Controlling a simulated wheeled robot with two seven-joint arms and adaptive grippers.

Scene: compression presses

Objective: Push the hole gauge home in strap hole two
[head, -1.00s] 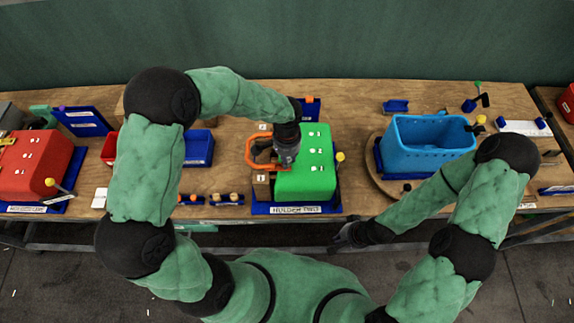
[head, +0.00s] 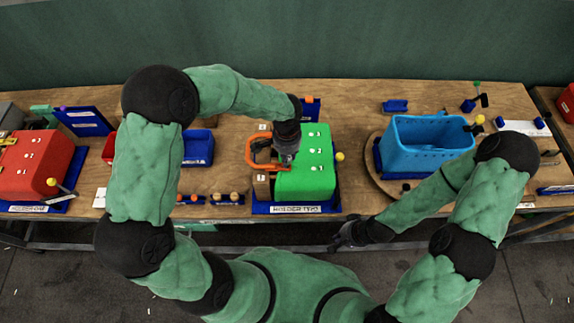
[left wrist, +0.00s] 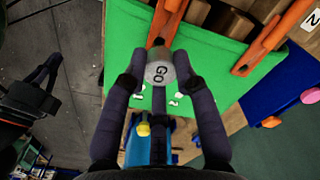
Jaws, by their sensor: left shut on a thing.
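The hole gauge (left wrist: 158,70) is a grey cylinder with "GO" on its end. My left gripper (left wrist: 158,74) is shut on it, with a dark finger on each side. In the head view this gripper (head: 287,157) is over the left part of the green block (head: 310,178) of holder two. An orange strap (head: 250,150) curves out from the block's left side. In the left wrist view, one strap end (left wrist: 163,22) runs in beside the gauge; the hole under the gauge is hidden. My right gripper (head: 348,236) hangs in front of the table edge, its fingers unclear.
A blue basket (head: 425,150) stands on a round board at right. A red block (head: 30,165) sits in a holder at left. A yellow-knobbed lever (head: 340,157) is at the green block's right side. Small pegs (head: 220,198) stand at the front, left of the holder.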

